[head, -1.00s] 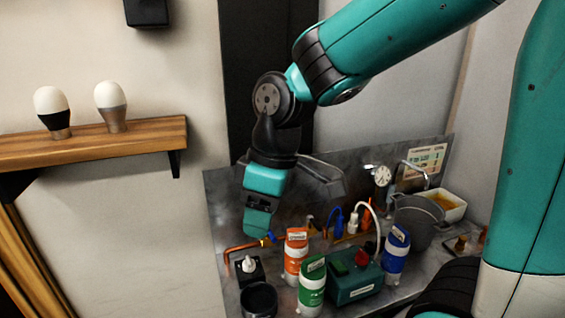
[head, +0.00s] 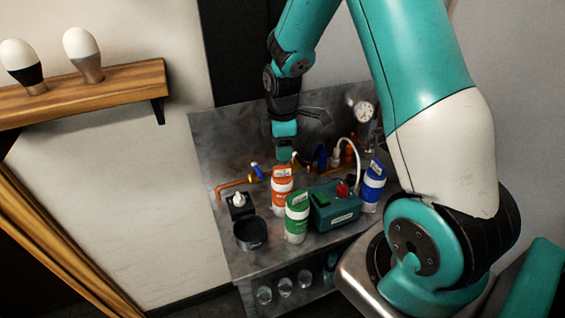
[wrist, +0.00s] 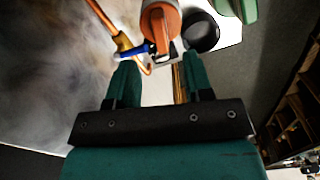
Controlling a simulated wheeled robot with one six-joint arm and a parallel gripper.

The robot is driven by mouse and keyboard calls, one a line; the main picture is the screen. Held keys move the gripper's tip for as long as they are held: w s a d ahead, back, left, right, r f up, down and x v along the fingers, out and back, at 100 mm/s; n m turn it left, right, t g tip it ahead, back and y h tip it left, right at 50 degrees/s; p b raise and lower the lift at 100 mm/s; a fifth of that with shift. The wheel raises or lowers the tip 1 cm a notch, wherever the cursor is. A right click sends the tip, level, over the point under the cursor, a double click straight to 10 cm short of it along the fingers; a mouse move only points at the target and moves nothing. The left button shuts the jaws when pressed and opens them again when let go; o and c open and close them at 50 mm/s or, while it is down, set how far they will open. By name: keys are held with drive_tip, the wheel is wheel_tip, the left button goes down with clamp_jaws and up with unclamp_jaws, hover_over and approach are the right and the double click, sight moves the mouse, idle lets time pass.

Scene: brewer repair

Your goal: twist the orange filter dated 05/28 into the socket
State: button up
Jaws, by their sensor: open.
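The orange filter (head: 281,197), an orange and white cylinder with a label on top, stands upright on the metal bench. Its date is too small to read. My gripper (head: 285,157) is just above or behind its top in the head view. In the wrist view, my gripper (wrist: 158,82) has its fingers spread with nothing between them, and the orange filter (wrist: 160,22) lies beyond the fingertips. No clear gap or contact with it can be judged. I cannot tell for sure which fitting is the socket; a black block with a white fitting (head: 239,202) stands left of the filter.
A green filter (head: 297,220) stands close in front, right of the orange one. A teal box with a red knob (head: 335,212) and a blue filter (head: 372,190) are further right. A black cup (head: 250,234) is front left. A copper pipe (head: 235,184) with a blue valve handle runs behind.

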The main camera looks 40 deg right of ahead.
sight(282, 166)
wheel_tip(282, 166, down, 7)
drive_tip(key=shift+f+p, duration=0.15)
drive_tip(key=shift+p, duration=0.65)
clamp_jaws()
drive_tip(key=c, duration=0.9)
unclamp_jaws()
drive_tip(key=shift+r, duration=0.2)
clamp_jaws()
drive_tip(key=shift+r+p, duration=1.85)
drive_tip(key=shift+r, duration=0.5)
drive_tip(key=shift+a, duration=0.1)
